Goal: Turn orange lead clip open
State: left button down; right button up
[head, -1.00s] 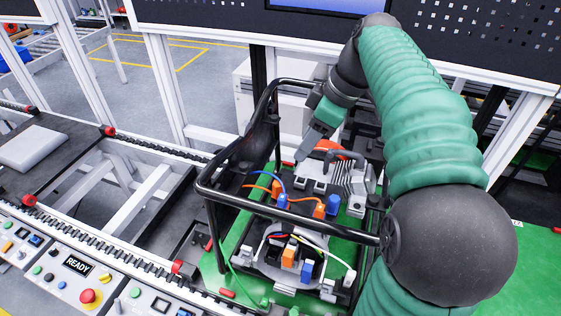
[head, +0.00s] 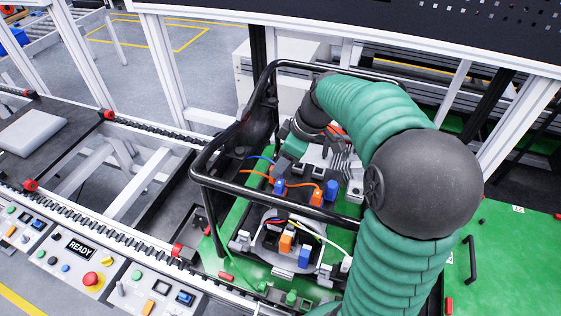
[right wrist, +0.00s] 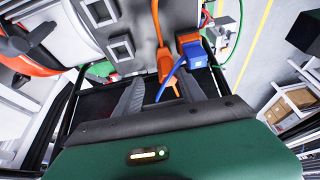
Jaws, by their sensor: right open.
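An orange clip (head: 316,198) with an orange lead sits on the grey unit inside the black tubular frame (head: 225,187). A blue clip (head: 331,190) stands beside it, and another blue clip (head: 280,186) is to the left, close to my right gripper (head: 279,174). In the right wrist view, an orange connector (right wrist: 167,67) with an orange lead lies ahead of and between my open fingers (right wrist: 160,88). A blue clip (right wrist: 195,55) and a second orange block (right wrist: 187,40) are just right of it. I see nothing gripped. My left gripper is not in view.
The black tubes rise around the unit and close to my right arm. Lower orange (head: 286,242) and blue (head: 305,258) connectors sit near loose wires. The control panel (head: 75,262) is at the front left. Green plate (head: 500,245) lies at right.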

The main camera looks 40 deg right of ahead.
jog(key=shift+a+f, duration=0.1)
jog(key=shift+f, duration=0.2)
jog(key=shift+w+a, duration=0.1)
jog(key=shift+a, duration=0.2)
jog(key=shift+a+r, duration=0.1)
jog(key=shift+a, duration=0.7)
jog(key=shift+c, duration=0.8)
jog(key=shift+w, duration=0.1)
jog(key=shift+c, duration=1.3)
jog(key=shift+d, duration=0.6)
grip_shut()
jog(key=shift+a, duration=0.25)
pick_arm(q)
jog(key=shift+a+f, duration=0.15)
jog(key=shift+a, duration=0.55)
